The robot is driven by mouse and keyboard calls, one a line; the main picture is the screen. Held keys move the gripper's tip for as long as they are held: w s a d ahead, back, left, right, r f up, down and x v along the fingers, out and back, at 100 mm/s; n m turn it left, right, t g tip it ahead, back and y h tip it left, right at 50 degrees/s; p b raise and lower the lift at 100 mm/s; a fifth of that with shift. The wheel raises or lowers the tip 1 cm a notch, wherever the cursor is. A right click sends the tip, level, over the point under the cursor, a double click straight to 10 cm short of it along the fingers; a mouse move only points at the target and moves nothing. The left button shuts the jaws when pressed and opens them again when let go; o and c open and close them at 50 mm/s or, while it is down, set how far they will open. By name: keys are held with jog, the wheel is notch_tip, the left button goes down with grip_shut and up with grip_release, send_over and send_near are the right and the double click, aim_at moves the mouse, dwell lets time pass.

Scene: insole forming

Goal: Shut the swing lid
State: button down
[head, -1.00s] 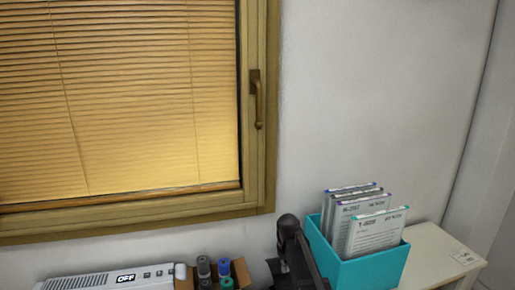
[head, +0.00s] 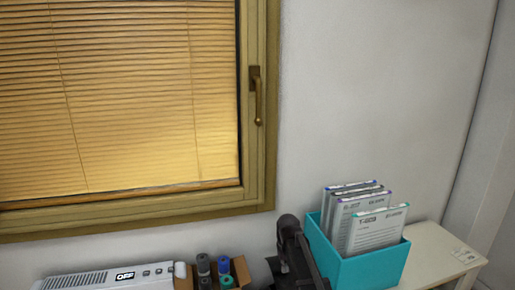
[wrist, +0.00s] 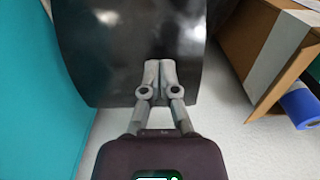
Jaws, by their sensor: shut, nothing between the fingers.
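A glossy black curved panel (wrist: 115,50), which looks like the swing lid, fills the upper middle of the wrist view. My gripper (wrist: 158,68) is shut and empty, with its two fingertips together in front of the panel's lower middle. The fingertips overlap the panel in the picture; I cannot tell whether they touch it. The panel's upper edge is out of the frame, and its hinge is not visible. I cannot pick out the lid with certainty in the head view.
A teal box (head: 372,268) with several labelled packs (head: 375,230) stands on a pale table (head: 440,248). A teal wall (wrist: 22,90) is close at left in the wrist view. A cardboard box (wrist: 262,45) and a blue roll (wrist: 300,106) are at right. A white device (head: 95,282) reads OFF.

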aim_at(285, 274)
jog(key=shift+f+b, duration=3.25)
jog(key=shift+f, duration=0.15)
jog(key=shift+r, duration=0.25)
notch_tip(285, 274, up, 12)
jog(key=p, duration=1.2)
jog(key=s+d+r+m+p, duration=0.1)
jog(key=s+d+r+p, duration=0.1)
jog(key=s, duration=0.7)
jog(key=s+d+r+m+p, duration=0.2)
jog(key=s+d, duration=0.3)
jog(key=s, duration=0.4)
jog(key=shift+s+r+p, duration=0.2)
jog(key=shift+r+p, duration=0.1)
jog(key=shift+p, duration=0.2)
